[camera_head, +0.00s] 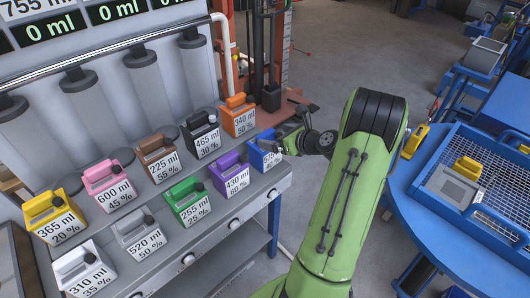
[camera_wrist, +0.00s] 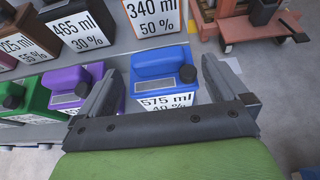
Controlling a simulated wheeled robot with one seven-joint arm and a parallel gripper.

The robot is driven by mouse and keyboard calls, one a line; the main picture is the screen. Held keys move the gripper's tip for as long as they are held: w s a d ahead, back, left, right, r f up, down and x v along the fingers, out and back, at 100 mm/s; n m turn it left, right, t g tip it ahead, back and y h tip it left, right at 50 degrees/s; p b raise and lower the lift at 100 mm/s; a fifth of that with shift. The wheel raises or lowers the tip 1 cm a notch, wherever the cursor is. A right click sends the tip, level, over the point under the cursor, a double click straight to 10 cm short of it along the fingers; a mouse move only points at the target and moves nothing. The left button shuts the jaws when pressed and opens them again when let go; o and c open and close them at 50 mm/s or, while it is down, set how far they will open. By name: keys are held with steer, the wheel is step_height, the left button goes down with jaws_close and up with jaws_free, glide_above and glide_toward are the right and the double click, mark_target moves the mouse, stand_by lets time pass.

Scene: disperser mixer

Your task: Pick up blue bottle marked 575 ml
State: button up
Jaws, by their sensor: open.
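The blue bottle (camera_head: 264,152) stands at the right end of the front row on the grey shelf. Its label reads 575 ml, and its right side is partly hidden by my gripper in the head view. In the wrist view the blue bottle (camera_wrist: 160,78) stands between my two fingers, with its label's lower part hidden behind the gripper's body. My gripper (camera_wrist: 158,85) is open, with one finger at each side of the bottle. I see no clear contact. My gripper (camera_head: 290,140) also shows in the head view, at the right end of the shelf.
The purple 430 ml bottle (camera_head: 230,175) stands just left of the blue one. The orange 340 ml bottle (camera_head: 239,117) stands behind it. Several other coloured bottles fill the shelf (camera_head: 172,232). A blue table (camera_head: 415,205) with a wire basket is at the right.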

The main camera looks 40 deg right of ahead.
mark_target(266, 133)
steer(key=b+x, duration=0.1)
steer(key=x, duration=0.5)
steer(key=shift+a+r, duration=0.1)
steer(key=shift+s+r, duration=0.1)
steer(key=shift+s, duration=0.05)
jaws_close()
steer(key=shift+r, duration=0.2)
